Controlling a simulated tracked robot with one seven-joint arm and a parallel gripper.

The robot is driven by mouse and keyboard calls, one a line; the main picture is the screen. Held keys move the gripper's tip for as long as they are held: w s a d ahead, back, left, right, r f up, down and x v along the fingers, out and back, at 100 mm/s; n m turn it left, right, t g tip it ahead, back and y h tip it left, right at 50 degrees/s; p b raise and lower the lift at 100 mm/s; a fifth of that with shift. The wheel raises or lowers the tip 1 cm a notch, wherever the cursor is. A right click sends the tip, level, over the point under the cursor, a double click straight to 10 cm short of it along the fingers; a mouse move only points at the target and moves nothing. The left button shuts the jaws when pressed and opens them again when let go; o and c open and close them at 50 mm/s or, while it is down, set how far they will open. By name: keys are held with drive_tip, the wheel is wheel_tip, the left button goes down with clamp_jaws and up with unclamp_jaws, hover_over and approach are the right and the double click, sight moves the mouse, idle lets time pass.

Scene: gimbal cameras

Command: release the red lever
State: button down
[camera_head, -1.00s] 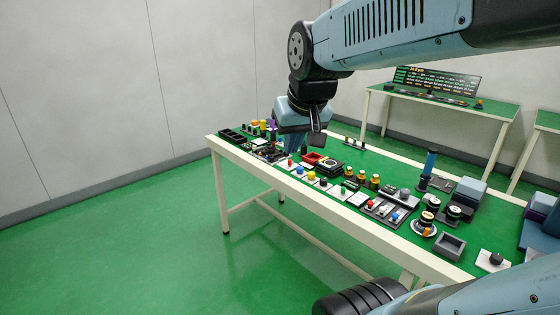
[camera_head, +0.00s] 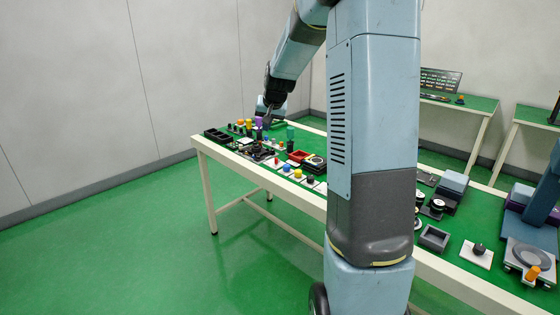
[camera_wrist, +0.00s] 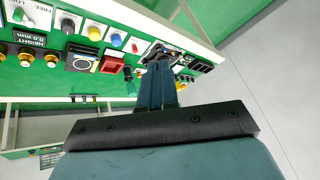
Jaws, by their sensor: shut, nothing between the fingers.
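In the head view my arm hides that part of the table. A separate red knob on a white plate (camera_wrist: 135,47) stands at the end of a row, with blue and yellow ones beside it. My gripper (camera_wrist: 158,70) is shut and empty. In the head view my gripper (camera_head: 268,122) is over the table's far left end, apart from the red handle.
The green table (camera_head: 232,172) is crowded with small fixtures. A red tray (camera_wrist: 115,63) and a dark box with a round dial (camera_wrist: 81,63) lie near the knobs. A grey open box (camera_head: 434,238) is at the right. The floor in front is clear.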

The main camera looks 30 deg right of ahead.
drive_tip(key=w+d+f+m, duration=0.2)
drive_tip(key=w+d+f, duration=0.6)
drive_tip(key=f, duration=0.2)
drive_tip(key=m+t, duration=0.1)
drive_tip(key=m, duration=0.1)
approach(277, 160)
drive_tip(key=shift+s+d+r, duration=0.35)
drive_tip(key=shift+s, duration=0.25)
drive_tip(key=shift+s+d+r, duration=0.35)
drive_tip(key=shift+s, duration=0.25)
drive_tip(key=shift+f, duration=0.1)
drive_tip(key=x, duration=0.9)
drive_tip(key=shift+w+f, duration=0.3)
